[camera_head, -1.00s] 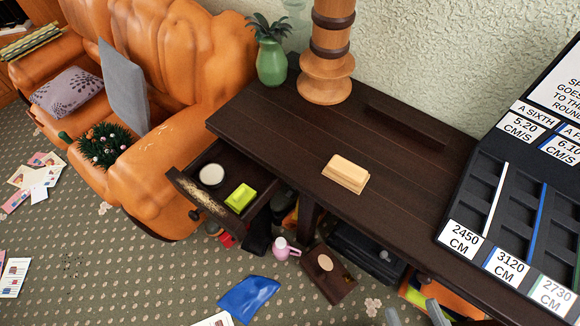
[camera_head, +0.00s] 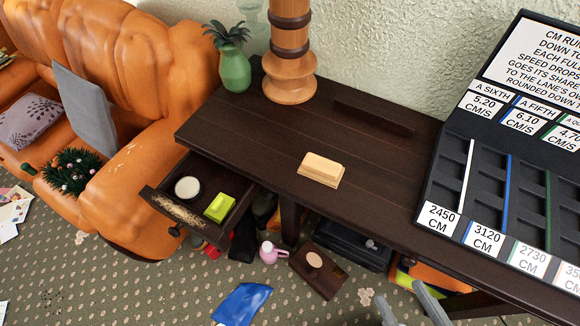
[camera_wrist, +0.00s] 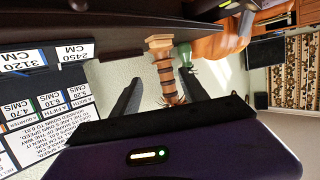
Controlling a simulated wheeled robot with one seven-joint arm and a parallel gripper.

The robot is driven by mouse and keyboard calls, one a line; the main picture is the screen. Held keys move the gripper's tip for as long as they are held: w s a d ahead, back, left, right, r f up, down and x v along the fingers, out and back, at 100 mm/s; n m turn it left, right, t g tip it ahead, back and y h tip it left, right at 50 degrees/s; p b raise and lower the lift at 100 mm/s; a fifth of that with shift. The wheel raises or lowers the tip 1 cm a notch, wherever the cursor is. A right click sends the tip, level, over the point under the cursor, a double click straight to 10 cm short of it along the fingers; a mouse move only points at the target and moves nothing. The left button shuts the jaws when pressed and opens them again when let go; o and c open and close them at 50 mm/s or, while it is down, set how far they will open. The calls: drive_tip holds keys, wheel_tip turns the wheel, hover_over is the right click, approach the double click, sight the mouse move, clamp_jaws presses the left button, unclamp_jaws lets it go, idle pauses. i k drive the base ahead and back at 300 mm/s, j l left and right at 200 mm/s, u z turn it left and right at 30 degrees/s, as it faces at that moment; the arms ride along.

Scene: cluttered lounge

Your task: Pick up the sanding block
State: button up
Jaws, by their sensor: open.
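A pale wooden block with a stepped top, which looks like the sanding block (camera_head: 321,169), lies flat on the dark wooden table (camera_head: 255,150). My gripper (camera_head: 405,300) shows at the bottom edge of the head view, below and right of the block and apart from it. Its two fingers are spread with nothing between them. The wrist view, turned upside down, also shows the open gripper (camera_wrist: 160,88), with the turned wooden column beyond it. I cannot make out the block in the wrist view.
A wooden column (camera_head: 290,60) and green vase (camera_head: 235,68) stand at the table's back left. A dark bar (camera_head: 373,117) lies behind the block. A large sign board (camera_head: 490,150) fills the right. An open drawer (camera_head: 170,208) holds a yellow-green block (camera_head: 219,208) and a round white item (camera_head: 187,188).

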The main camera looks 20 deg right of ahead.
sight(328, 172)
drive_tip(key=i+j+u, duration=0.15)
drive_tip(key=j+u, duration=0.25)
drive_tip(key=i+j+u, duration=0.15)
drive_tip(key=u, duration=0.2)
